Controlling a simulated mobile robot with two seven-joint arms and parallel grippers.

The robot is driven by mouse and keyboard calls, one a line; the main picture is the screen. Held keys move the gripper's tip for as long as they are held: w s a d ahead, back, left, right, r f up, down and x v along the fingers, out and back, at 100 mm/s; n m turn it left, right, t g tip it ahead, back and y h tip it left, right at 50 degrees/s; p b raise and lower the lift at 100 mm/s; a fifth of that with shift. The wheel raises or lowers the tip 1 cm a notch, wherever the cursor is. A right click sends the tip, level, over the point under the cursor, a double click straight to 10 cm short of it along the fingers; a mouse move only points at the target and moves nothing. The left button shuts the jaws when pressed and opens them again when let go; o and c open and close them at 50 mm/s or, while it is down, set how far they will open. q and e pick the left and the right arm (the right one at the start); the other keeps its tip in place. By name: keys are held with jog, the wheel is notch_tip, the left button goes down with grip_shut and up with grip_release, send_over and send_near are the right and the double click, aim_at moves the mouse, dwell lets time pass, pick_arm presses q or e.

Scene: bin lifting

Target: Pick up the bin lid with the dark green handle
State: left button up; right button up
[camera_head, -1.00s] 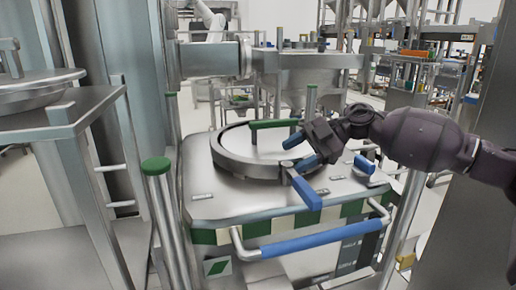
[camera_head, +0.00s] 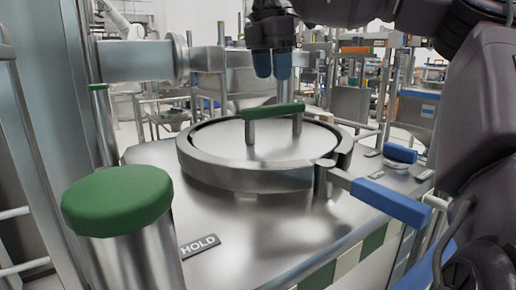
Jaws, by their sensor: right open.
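The bin lid (camera_head: 215,150) is a round steel disc lying inside the clamp ring on top of the bin. Its dark green handle (camera_head: 273,111) is a bar on two steel posts, standing up from the lid. My right gripper (camera_head: 272,66) has blue fingertips pointing down. It is above and slightly behind the handle in the picture, apart from it, and holds nothing. The steel clamp ring (camera_head: 240,179) surrounds the lid, and its blue lever (camera_head: 392,203) sticks out to the right. My left gripper is not in view.
A post with a green cap (camera_head: 118,200) stands at the front left. The bin top (camera_head: 250,232) is bare steel, with a "HOLD" label (camera_head: 199,246). A blue-capped fitting (camera_head: 400,153) sits to the right. Frames and shelves stand behind.

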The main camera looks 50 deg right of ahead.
aim_at(275, 105)
jog(key=f, duration=0.4)
jog(key=shift+s+d+p, duration=0.3)
jog(key=shift+d+p, duration=0.05)
jog(key=shift+p, duration=0.05)
jog(key=shift+f, duration=0.55)
jog(key=f, duration=0.2)
jog(key=d+f, duration=0.1)
jog(key=shift+w+f+p, duration=0.35)
jog(key=shift+p, duration=0.05)
jog(key=shift+s+f, duration=0.1)
jog(key=shift+f, duration=0.55)
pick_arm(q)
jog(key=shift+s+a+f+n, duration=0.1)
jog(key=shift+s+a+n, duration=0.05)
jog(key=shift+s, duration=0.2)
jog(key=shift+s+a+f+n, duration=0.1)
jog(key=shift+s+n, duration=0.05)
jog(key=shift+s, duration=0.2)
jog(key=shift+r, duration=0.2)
pick_arm(e)
jog(key=shift+f, duration=0.25)
grip_shut()
